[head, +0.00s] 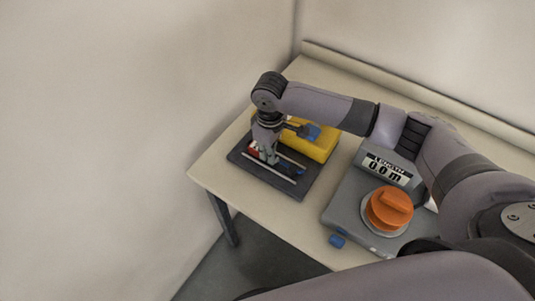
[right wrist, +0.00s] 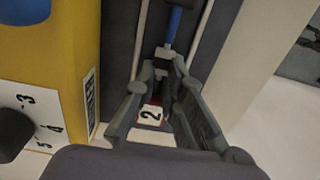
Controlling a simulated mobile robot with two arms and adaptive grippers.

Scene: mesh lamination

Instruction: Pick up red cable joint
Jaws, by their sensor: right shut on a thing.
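The red cable joint (head: 253,148) is at the left end of the dark tray (head: 306,188), partly hidden by my right gripper (head: 269,156). In the right wrist view, the red joint (right wrist: 152,118) shows between the fingers of my right gripper (right wrist: 165,66), with a white tag marked 2. My left gripper is not in view.
A blue piece (right wrist: 173,27) lies in the tray beyond the fingertips. A yellow box (head: 320,150) stands close beside the tray.

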